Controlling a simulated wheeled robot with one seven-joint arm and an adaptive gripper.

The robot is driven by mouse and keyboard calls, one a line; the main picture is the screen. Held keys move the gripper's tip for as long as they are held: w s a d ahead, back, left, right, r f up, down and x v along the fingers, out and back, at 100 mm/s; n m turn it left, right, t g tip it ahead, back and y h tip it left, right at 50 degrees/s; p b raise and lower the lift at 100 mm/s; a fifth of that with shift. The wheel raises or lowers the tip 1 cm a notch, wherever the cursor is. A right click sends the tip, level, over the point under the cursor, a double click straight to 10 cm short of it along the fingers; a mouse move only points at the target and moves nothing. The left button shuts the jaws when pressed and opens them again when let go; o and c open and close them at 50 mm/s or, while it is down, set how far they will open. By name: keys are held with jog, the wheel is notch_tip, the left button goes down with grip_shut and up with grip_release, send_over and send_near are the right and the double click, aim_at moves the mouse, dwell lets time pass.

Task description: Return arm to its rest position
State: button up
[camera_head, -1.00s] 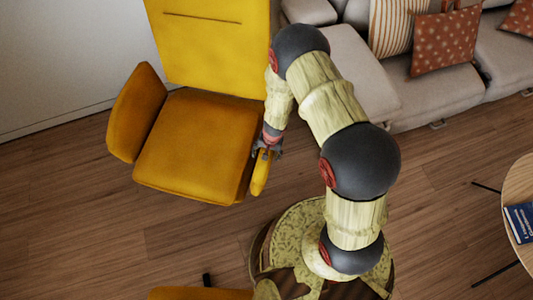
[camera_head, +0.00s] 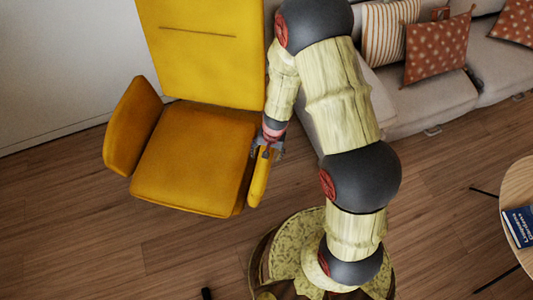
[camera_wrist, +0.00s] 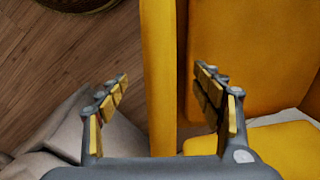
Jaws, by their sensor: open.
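My gripper (camera_wrist: 160,88) is open in the wrist view, with its two fingers spread apart and nothing held between them. The yellow armrest (camera_wrist: 160,75) of the armchair lies in line with the gap between the fingers; I cannot tell whether they touch it. In the head view my gripper (camera_head: 268,145) hangs beside the right armrest of the yellow armchair (camera_head: 190,150). My arm stands bent above it, and the fingertips are small and partly lost against the armrest.
A grey sofa (camera_head: 430,105) with striped and dotted cushions (camera_head: 437,50) stands at the back right. A round wooden table (camera_head: 522,185) with a blue book (camera_head: 520,225) is at the right edge. Wooden floor (camera_head: 440,200) lies open between sofa and table.

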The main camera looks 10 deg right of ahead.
dwell(0.6)
jog(key=shift+s+a, duration=0.15)
jog(key=shift+s, duration=0.15)
jog(key=shift+g+y, duration=0.3)
jog(key=shift+g, duration=0.6)
jog(key=s, duration=0.2)
jog(key=s+a, duration=0.1)
jog(key=s, duration=0.1)
jog(key=shift+r, duration=0.15)
jog(key=s+d+r+n+t, duration=0.1)
jog(key=s+r, duration=0.3)
jog(key=r, duration=1.1)
jog(key=s+d+r+n+t+h, duration=0.1)
jog(key=s+d+r+n+t, duration=0.1)
jog(key=r, duration=1.3)
jog(key=s+d+r+n+t+p, duration=0.1)
jog(key=s+d+r, duration=0.4)
jog(key=r, duration=1)
jog(key=n+t, duration=0.1)
jog(key=t, duration=0.1)
jog(key=shift+s+d+r+t+h, duration=0.15)
jog(key=shift+s+r+t+h, duration=0.1)
jog(key=shift+s+t+h, duration=0.15)
jog(key=shift+c, duration=0.6)
